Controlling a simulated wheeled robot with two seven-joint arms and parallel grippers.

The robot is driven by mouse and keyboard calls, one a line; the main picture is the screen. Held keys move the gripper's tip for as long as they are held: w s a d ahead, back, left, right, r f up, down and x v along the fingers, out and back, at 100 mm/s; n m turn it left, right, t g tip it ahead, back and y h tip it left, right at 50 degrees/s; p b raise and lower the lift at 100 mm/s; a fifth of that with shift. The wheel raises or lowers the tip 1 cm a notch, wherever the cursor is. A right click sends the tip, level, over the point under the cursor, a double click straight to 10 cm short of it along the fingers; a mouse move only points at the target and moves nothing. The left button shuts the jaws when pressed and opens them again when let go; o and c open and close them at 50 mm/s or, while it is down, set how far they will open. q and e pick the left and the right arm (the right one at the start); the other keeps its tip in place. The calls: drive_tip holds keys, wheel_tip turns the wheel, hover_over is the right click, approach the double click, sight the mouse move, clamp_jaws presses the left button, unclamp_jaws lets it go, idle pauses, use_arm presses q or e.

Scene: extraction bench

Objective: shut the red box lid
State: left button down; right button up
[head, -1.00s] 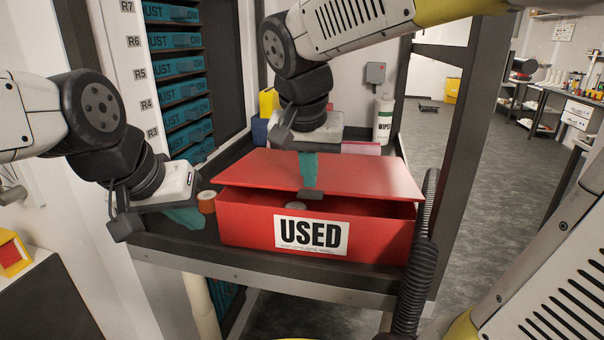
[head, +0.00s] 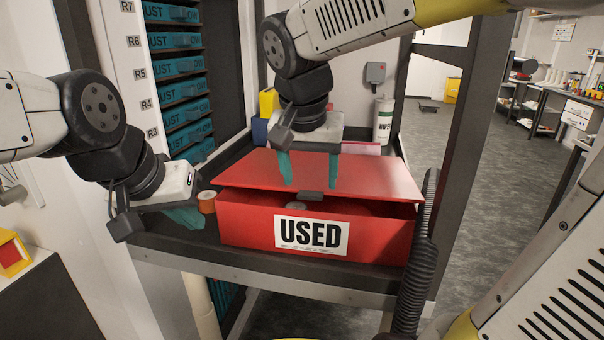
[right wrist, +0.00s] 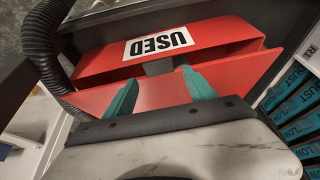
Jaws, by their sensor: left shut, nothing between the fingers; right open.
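The red box (head: 245,222), with a white USED label, stands on the bench. Its red lid (head: 375,178) is tilted, its front edge raised over a dark gap; a round pale item (head: 297,207) shows inside. A small dark tab (head: 311,196) sits at the middle of the lid's front edge. My right gripper (head: 309,186) is open and empty over the lid, fingers pointing down; I cannot tell whether they touch it. In the right wrist view, the lid (right wrist: 155,92) lies between and behind the fingers. My left gripper (head: 187,217) is shut and empty, left of the box.
An orange-brown roll (head: 207,202) stands between my left gripper and the box. A black ribbed hose (head: 419,265) runs along the box's right end. A WIPES canister (head: 383,122) stands behind. Teal labelled drawers (head: 180,92) rise at the back left.

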drive_tip(key=shift+r, duration=0.1)
drive_tip(key=v, duration=0.7)
drive_tip(key=shift+s+r, duration=0.2)
drive_tip(key=shift+r, duration=0.05)
drive_tip(key=shift+r, duration=0.1)
drive_tip(key=c, duration=0.3)
drive_tip(key=shift+w+r, duration=0.3)
drive_tip(key=c, duration=0.4)
drive_tip(key=w+r+g, duration=0.1)
drive_tip(key=w+g, duration=0.1)
drive_tip(key=w+d+r+g+y, duration=0.1)
drive_tip(key=w+r+g, duration=0.1)
drive_tip(key=shift+w+d+r, duration=0.15)
drive_tip(key=shift+d+r, duration=0.05)
clamp_jaws()
drive_tip(key=shift+g+y, duration=0.3)
drive_tip(key=shift+g, duration=0.5)
drive_tip(key=f, duration=0.9)
drive_tip(key=s+f, duration=0.1)
drive_tip(key=f, duration=0.3)
drive_tip(key=shift+f, duration=0.15)
